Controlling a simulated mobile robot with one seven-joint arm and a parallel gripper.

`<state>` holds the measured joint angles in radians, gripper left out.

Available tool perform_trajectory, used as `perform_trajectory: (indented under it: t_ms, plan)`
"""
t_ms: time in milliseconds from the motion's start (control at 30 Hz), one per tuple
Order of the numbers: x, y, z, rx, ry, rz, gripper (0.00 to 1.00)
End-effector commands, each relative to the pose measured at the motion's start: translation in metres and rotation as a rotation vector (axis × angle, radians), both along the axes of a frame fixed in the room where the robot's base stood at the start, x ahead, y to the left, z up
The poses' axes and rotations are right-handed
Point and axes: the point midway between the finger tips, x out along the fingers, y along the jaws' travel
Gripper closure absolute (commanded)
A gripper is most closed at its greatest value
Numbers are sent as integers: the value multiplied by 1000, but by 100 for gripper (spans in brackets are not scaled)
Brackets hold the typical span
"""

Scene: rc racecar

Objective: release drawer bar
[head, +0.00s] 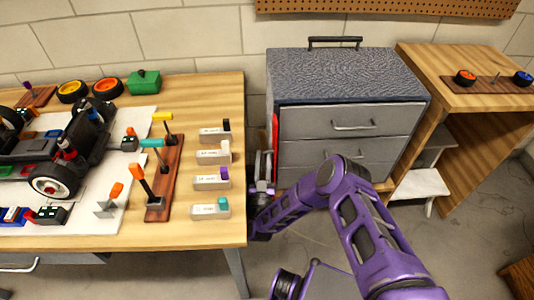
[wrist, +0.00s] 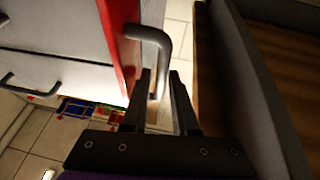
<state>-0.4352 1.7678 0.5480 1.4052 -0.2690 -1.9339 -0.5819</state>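The red drawer bar (wrist: 122,42) stands along the edge of the grey drawer cabinet (wrist: 60,75) in the wrist view. In the head view, a strip of the red bar (head: 275,135) shows at the left side of the cabinet (head: 345,152). A grey bent handle (wrist: 163,45) sticks out from the bar. My gripper (wrist: 161,78) is open, its two fingers apart with the lower part of the handle between them. I cannot tell whether a finger touches it. In the head view, my gripper (head: 262,170) is between the workbench and the cabinet, partly hidden by my arm.
The wooden workbench (head: 190,88) is close on the left, bearing an RC car (head: 70,145), tool racks and labelled boxes (head: 212,181). A wooden side table (head: 475,65) stands right of the cabinet. The gap around my gripper is narrow.

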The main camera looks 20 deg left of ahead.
Motion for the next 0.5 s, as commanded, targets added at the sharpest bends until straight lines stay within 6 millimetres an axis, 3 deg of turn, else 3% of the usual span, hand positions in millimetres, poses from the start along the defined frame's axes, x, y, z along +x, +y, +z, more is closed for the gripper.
perform_trajectory:
  t_ms: [333,467,500]
  plan:
    - [-1,1,1,0,0,0,75]
    - [-1,1,1,0,-1,0,98]
    - [-1,1,1,0,-1,0,100]
